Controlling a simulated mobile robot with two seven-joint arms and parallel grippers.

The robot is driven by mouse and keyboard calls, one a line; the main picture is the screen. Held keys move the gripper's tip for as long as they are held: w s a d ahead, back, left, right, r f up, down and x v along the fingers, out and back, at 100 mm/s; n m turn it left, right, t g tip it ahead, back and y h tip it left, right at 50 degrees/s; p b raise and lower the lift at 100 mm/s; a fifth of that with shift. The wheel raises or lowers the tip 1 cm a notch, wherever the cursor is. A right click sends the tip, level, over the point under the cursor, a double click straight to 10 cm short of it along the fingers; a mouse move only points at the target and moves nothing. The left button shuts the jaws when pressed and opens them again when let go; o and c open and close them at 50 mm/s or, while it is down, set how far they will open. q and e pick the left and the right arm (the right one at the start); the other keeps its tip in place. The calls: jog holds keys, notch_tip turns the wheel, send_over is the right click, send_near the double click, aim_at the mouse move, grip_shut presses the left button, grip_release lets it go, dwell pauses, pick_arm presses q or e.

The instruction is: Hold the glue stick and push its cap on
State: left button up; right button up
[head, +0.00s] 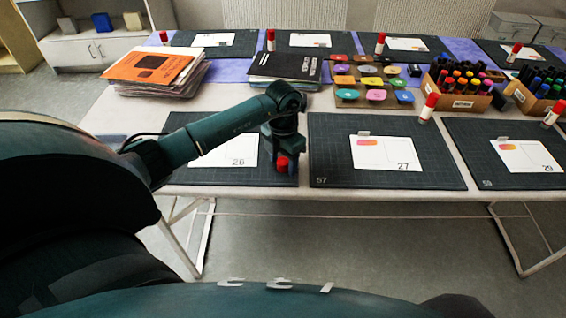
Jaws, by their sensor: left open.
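My left gripper (281,154) points down over the right side of the mat with card 26 and is open. A red piece (282,164), looking like the glue stick's cap, shows just below and between its fingers, with a small blue patch beside it. The gripper hides most of this spot, so I cannot tell whether the cap sits on the glue stick or whether the fingers touch it. Another glue stick, white with a red cap (429,106), stands upright behind the mat with card 27. My right gripper is not in view.
Dark cutting mats (333,172) with white cards line the table's front edge. Behind are a stack of papers with an orange folder (150,67), a black booklet (285,67), colored ink pads (375,95) and a marker box (460,101). The mat with card 27 has free room.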

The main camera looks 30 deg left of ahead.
aim_at(283, 161)
pick_arm(q)
jog(key=shift+c, duration=0.4)
jog(key=c, duration=0.9)
jog(key=shift+c, duration=0.2)
notch_tip(283, 161, up, 10)
